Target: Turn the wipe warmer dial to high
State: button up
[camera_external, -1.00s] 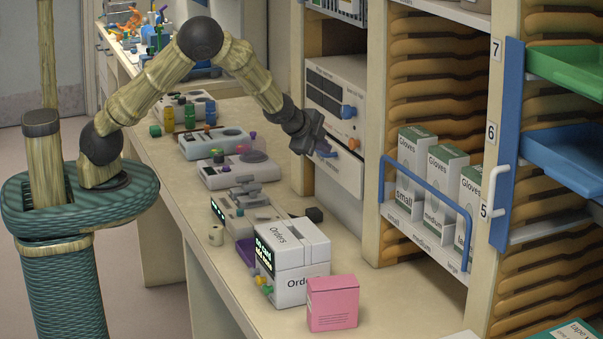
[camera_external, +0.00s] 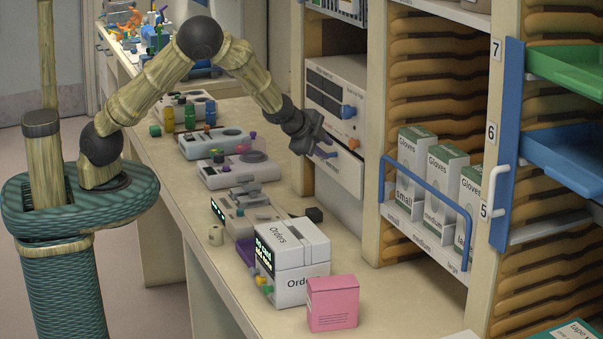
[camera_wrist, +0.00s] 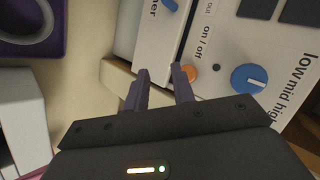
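The wipe warmer (camera_external: 325,98) is a pale box on the shelf to the right of the bench. Its blue dial (camera_external: 348,111) sits above an orange on/off knob (camera_external: 353,143). In the wrist view the blue dial (camera_wrist: 248,79) is at the right, beside the words "low mid high". Its white mark points towards the words, seemingly near their middle; the exact setting is unclear. My gripper (camera_wrist: 160,78) is open and empty. Its tips are apart from the dial, left of it in the wrist view, with one finger close to the orange knob (camera_wrist: 190,72); contact cannot be told.
A drawer front (camera_wrist: 160,35) with a blue handle (camera_wrist: 170,4) lies close by my fingers. Bench devices (camera_external: 240,170), a white Orders box (camera_external: 303,285) and a pink box (camera_external: 332,303) stand on the bench. Glove boxes (camera_external: 415,165) stand behind a blue rail at the right.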

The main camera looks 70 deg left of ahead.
jog(key=o, duration=0.6)
jog(key=b, duration=0.1)
jog(key=f+n+b, duration=0.1)
jog(key=shift+s+a+f+t+h+b, duration=0.2)
jog(key=shift+s+a+t+h+b, duration=0.1)
jog(key=shift+o, duration=0.2)
jog(key=s+a+r+n+t+h+b, duration=0.2)
jog(key=s+r+n+t+b, duration=0.6)
jog(key=b, duration=0.7)
jog(key=s+n+h, duration=0.1)
jog(key=s, duration=0.1)
jog(key=shift+s+a+r+n, duration=0.15)
jog(key=shift+s+r+n, duration=0.2)
jog(key=shift+s+n, duration=0.05)
jog(key=shift+r, duration=0.1)
jog(key=w+p, duration=0.2)
jog(key=p, duration=0.4)
jog(key=shift+w+r+p, duration=0.1)
jog(key=shift+w+p, duration=0.05)
jog(key=shift+p, duration=0.2)
jog(key=p, duration=0.4)
jog(key=shift+w, duration=0.3)
